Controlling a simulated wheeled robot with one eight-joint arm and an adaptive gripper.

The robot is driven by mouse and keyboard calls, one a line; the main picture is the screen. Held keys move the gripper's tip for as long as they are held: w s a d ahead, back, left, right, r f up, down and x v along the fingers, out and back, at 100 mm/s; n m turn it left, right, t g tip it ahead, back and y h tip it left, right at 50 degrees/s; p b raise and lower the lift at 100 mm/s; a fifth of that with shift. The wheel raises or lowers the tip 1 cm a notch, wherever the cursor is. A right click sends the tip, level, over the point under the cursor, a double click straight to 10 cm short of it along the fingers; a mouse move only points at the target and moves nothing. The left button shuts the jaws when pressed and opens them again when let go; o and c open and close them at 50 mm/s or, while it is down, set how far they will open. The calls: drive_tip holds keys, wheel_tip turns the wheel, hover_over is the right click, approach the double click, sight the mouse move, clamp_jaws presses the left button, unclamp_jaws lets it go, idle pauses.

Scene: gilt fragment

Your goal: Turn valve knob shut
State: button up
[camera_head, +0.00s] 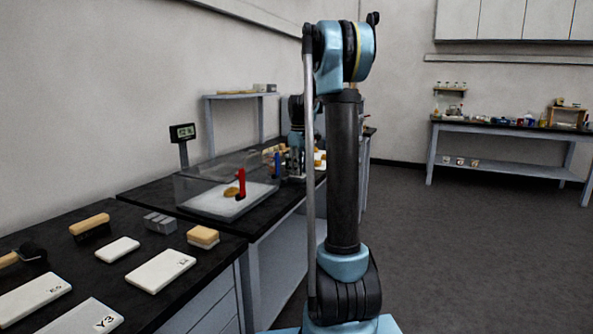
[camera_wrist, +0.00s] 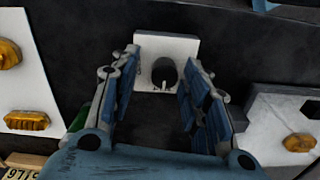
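The valve knob (camera_wrist: 164,70) is a dark round knob with a pale pointer mark at its lower edge. It sits on a white plate (camera_wrist: 180,43) at the upper middle of the wrist view. My gripper (camera_wrist: 163,60) is open, with its blue-padded fingers on the left and right of the knob and a gap on each side; I see no contact. In the head view my gripper (camera_head: 291,165) is far down the bench, beyond the clear box. I cannot make out the knob in that view.
White boards with orange-brown pieces (camera_wrist: 25,122) lie left of the gripper, and a pale marble-like slab (camera_wrist: 275,125) lies right. In the head view, a clear box (camera_head: 215,180) with a red handle (camera_head: 240,184) stands on the dark bench. The floor to the right is clear.

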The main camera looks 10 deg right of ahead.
wheel_tip(320, 180, up, 12)
idle(0.8)
drive_tip(key=shift+f, duration=0.1)
drive_tip(key=s+f+m+t, duration=0.15)
drive_tip(key=s+f, duration=0.35)
drive_tip(key=s, duration=0.6)
drive_tip(key=s+f+m, duration=0.3)
drive_tip(key=s+f, duration=0.2)
drive_tip(key=s, duration=0.6)
drive_tip(key=s+f+m, duration=0.2)
drive_tip(key=s+f, duration=0.4)
drive_tip(key=s, duration=0.6)
drive_tip(key=s+f+m, duration=0.3)
drive_tip(key=s+f, duration=0.6)
drive_tip(key=f, duration=0.2)
drive_tip(key=shift+s+a+f+t, duration=0.15)
drive_tip(key=shift+a+t, duration=0.05)
drive_tip(key=shift+t, duration=0.15)
